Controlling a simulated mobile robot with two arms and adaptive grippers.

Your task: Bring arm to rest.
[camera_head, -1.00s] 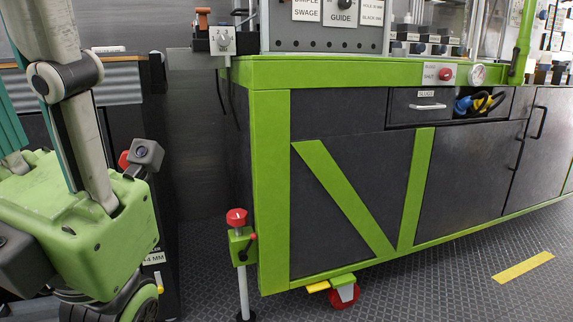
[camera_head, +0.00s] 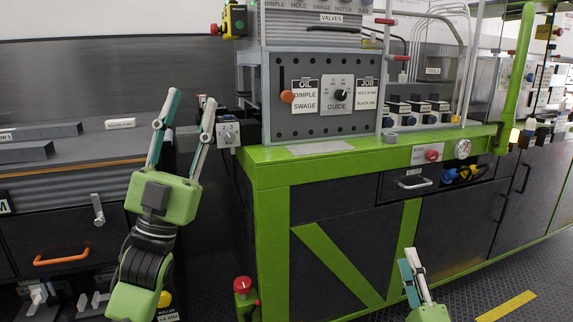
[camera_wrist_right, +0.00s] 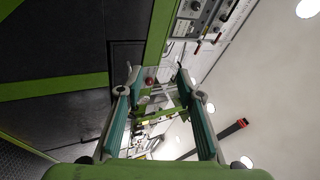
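My left gripper (camera_head: 190,98) is at the left of the head view. Its two teal and grey fingers point up, spread apart, with nothing between them. It is in front of the dark left cabinet and left of the green-framed bench (camera_head: 350,163). My right gripper (camera_head: 410,256) is at the bottom right of the head view, in front of the bench's lower panel, with its fingers up. The right wrist view shows its fingers (camera_wrist_right: 158,75) apart and nothing gripped. The rest of the right arm is hidden below the frame.
The left cabinet has an orange handle (camera_head: 62,258) close to my left arm. A control panel (camera_head: 322,95), a red button (camera_head: 432,155) and a gauge (camera_head: 463,148) are on the bench. A red-topped stand (camera_head: 243,285) rises between my arms.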

